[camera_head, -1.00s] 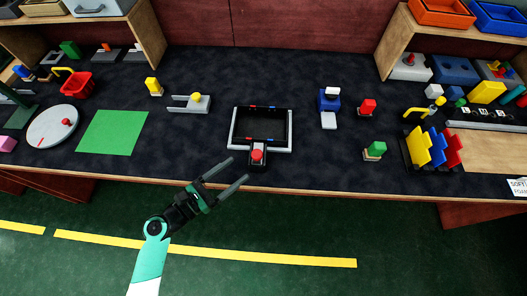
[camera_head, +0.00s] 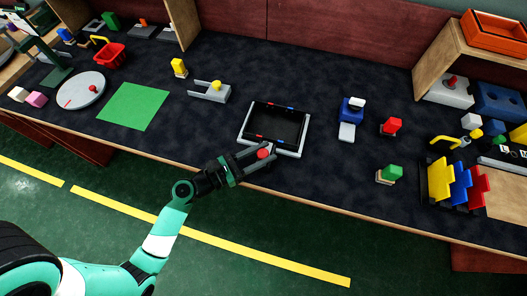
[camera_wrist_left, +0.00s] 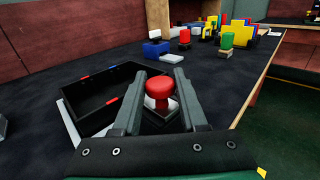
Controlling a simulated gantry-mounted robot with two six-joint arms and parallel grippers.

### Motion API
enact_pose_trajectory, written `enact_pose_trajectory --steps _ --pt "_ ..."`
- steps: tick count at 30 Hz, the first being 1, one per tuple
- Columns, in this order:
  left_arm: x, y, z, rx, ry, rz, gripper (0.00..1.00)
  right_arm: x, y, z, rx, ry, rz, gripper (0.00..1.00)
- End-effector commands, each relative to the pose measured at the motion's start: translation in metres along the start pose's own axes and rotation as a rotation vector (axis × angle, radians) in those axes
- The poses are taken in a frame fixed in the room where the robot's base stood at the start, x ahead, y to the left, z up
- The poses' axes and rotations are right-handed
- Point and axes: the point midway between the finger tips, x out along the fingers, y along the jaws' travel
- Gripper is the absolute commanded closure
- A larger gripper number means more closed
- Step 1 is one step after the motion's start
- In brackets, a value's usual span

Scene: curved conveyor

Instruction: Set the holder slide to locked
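The holder is a dark, shallow tray with a light grey frame (camera_head: 242,130) and small red and blue marks, near the table's front edge. Its slide is a block with a round red knob (camera_head: 263,153) at the tray's front side. The red knob also shows in the left wrist view (camera_wrist_left: 160,88). My left gripper (camera_head: 268,153) is open, with one finger on each side of the red knob. In the wrist view, gaps show between the knob and the fingers. The slide's base is partly hidden by the fingers. My right gripper is not in view.
A grey fork-shaped fixture with a yellow knob (camera_head: 214,90) stands to the left. A blue block fixture (camera_head: 350,111), a red block (camera_head: 391,126) and a green block (camera_head: 390,174) stand to the right. The green mat (camera_head: 134,107) lies further left.

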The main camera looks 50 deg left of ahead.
Motion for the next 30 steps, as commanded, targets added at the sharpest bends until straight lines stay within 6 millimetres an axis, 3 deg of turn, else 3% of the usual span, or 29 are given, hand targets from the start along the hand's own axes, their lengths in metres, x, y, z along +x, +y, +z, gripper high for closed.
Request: enact_pose_trajectory --steps 1,4,30 --pt "0.0 0.0 0.0 0.0 0.0 0.0 0.85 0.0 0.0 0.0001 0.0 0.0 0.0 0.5" --pt "0.0 0.0 0.0 0.0 0.0 0.0 1.0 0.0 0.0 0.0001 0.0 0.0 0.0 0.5" --pt "0.0 0.0 -0.0001 0.0 0.0 0.0 1.0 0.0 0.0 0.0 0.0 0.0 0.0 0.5"
